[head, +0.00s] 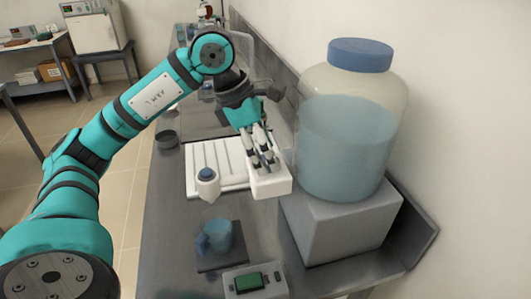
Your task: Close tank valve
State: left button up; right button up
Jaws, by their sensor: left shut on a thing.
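The tank (345,150) is a large clear vessel of blue liquid with a blue lid, standing on a grey block. My left gripper (264,158) is just left of the tank, pointing down. Its fingers are shut on the tank valve (270,185), a white block beside the tank's lower left side. The fingers hide the top of the valve, so I cannot tell how far it is turned. A white piece with a blue top (207,177) shows to its left; I cannot tell whether it is joined to the valve. My right gripper is not in view.
A beaker with blue liquid (218,236) stands on a dark plate in front of the valve. A unit with a green display (254,283) is nearer. A white ribbed tray (200,152) lies behind. The wall is close on the right.

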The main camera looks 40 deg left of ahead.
pick_arm(q)
jog(key=shift+n+t+y, duration=0.3)
jog(key=shift+n+y, duration=0.1)
jog(key=shift+n, duration=0.9)
jog(key=o, duration=0.9)
jog(key=shift+r, duration=0.1)
jog(key=v, duration=1.1)
jog(key=shift+s+r, duration=0.2)
jog(key=shift+r, duration=0.15)
